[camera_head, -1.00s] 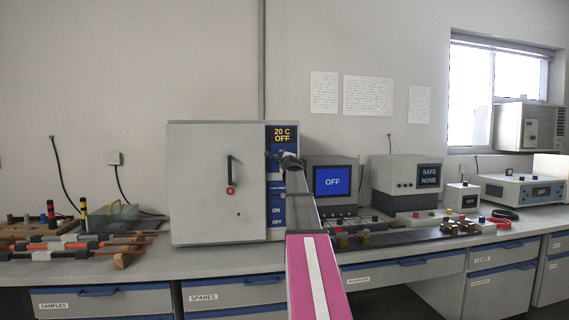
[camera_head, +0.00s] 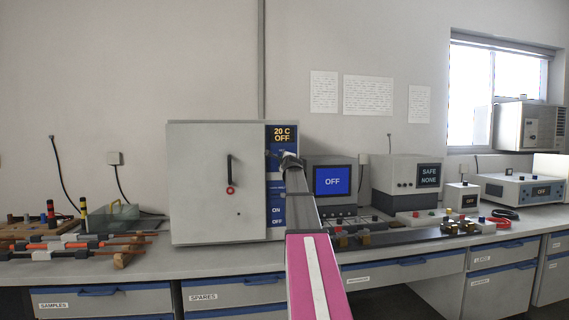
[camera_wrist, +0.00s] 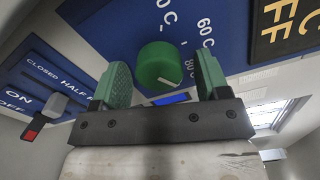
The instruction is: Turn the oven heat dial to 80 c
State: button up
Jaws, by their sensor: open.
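The grey oven (camera_head: 218,185) stands on the bench with its door shut. Its display (camera_head: 282,135) reads 20 C OFF. The green round heat dial (camera_wrist: 160,65) shows in the wrist view on a blue panel, with a white mark on its lower part. Printed labels, including 60 C and a partly covered 80, stand around it. My gripper (camera_wrist: 162,80) is open, with one green finger on each side of the dial and visible gaps between. In the head view my gripper (camera_head: 289,162) is at the oven's control strip and hides the dial.
A lever with a red tip (camera_wrist: 32,134) sits beside ON, OFF, CLOSED and HALF labels in the wrist view. A monitor (camera_head: 332,181) reading OFF stands right of the oven. Cable samples (camera_head: 80,242) lie on the bench at left.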

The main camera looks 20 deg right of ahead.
jog(key=v, duration=1)
jog(key=shift+s, duration=0.4)
jog(key=shift+a, duration=0.1)
jog(key=s+a+f+n+g+y, duration=0.15)
jog(key=a+f+n+g, duration=0.35)
jog(key=f, duration=0.7)
jog(key=s+a+f+n+g+y, duration=0.1)
jog(key=s+a+f+n, duration=0.2)
jog(key=a+f, duration=0.75)
jog(key=s+a+f+n+g+y, duration=0.2)
jog(key=a+f+n, duration=0.15)
jog(key=f, duration=1.15)
jog(key=s+a+f+n+g, duration=0.4)
jog(key=s+a+f+n, duration=0.2)
jog(key=s+f, duration=0.5)
jog(key=s+a+f+n+g, duration=0.5)
jog(key=s+a+f+n, duration=0.1)
jog(key=s+f, duration=0.6)
jog(key=shift+s+f+g+h, duration=0.25)
jog(key=shift+s+g+h, duration=0.1)
jog(key=shift+s, duration=0.35)
